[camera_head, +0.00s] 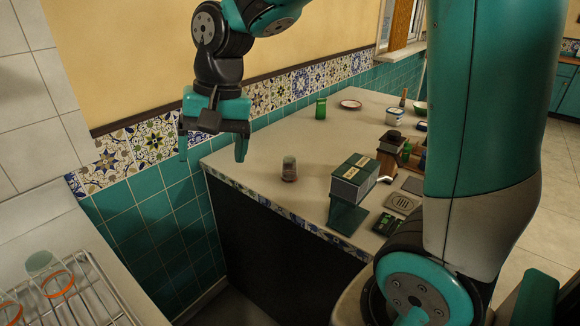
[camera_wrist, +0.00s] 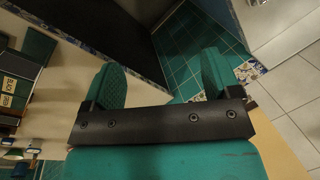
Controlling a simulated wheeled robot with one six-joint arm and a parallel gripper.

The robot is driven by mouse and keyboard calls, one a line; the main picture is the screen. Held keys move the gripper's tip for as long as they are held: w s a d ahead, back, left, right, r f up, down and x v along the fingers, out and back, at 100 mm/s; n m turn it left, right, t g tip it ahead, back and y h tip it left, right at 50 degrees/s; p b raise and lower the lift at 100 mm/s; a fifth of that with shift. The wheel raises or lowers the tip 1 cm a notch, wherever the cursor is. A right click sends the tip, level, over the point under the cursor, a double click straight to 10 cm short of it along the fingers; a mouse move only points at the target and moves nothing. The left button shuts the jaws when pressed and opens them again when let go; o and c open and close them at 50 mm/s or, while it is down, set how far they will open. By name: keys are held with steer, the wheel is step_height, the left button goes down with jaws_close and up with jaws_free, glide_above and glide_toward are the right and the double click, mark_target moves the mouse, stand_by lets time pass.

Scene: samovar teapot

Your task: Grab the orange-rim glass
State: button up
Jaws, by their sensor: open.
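A glass with an orange rim (camera_head: 57,283) sits on the wire rack at the lower left of the head view, its orange rim facing down and its greenish base up. Another orange-rimmed glass (camera_head: 10,309) is cut off at the lower left corner. My gripper (camera_head: 212,155) is open and empty, high up in front of the tiled wall, above and to the right of the rack. In the wrist view its two teal fingers (camera_wrist: 163,80) are spread apart with nothing between them. Neither orange-rim glass shows in the wrist view.
The metal wire rack (camera_head: 100,290) lies on a pale counter (camera_head: 35,232). Across a gap stands another counter (camera_head: 250,150) with a small glass (camera_head: 289,168), a green box (camera_head: 354,178), a green can (camera_head: 321,108) and a plate (camera_head: 351,104). A tiled wall (camera_head: 150,210) stands behind.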

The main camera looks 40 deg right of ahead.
steer(key=w+d+f+m+h, duration=0.1)
steer(key=w+d+f+m, duration=0.1)
steer(key=w+d+m, duration=0.9)
steer(key=m+h, duration=0.1)
steer(key=m, duration=1.3)
glide_above(290, 158)
step_height(290, 158, down, 8)
steer(key=shift+g, duration=0.4)
steer(key=f, duration=0.3)
steer(key=f+p, duration=0.1)
steer(key=f, duration=0.3)
steer(key=f+p, duration=0.1)
steer(key=f, duration=0.2)
steer(key=shift+w+a+f, duration=0.15)
steer(key=shift+a+f, duration=0.15)
steer(key=shift+f, duration=0.05)
steer(key=shift+d+f+p, duration=0.15)
steer(key=shift+f+p, duration=0.9)
steer(key=shift+f, duration=1.75)
steer(key=shift+c, duration=0.2)
steer(key=c, duration=1)
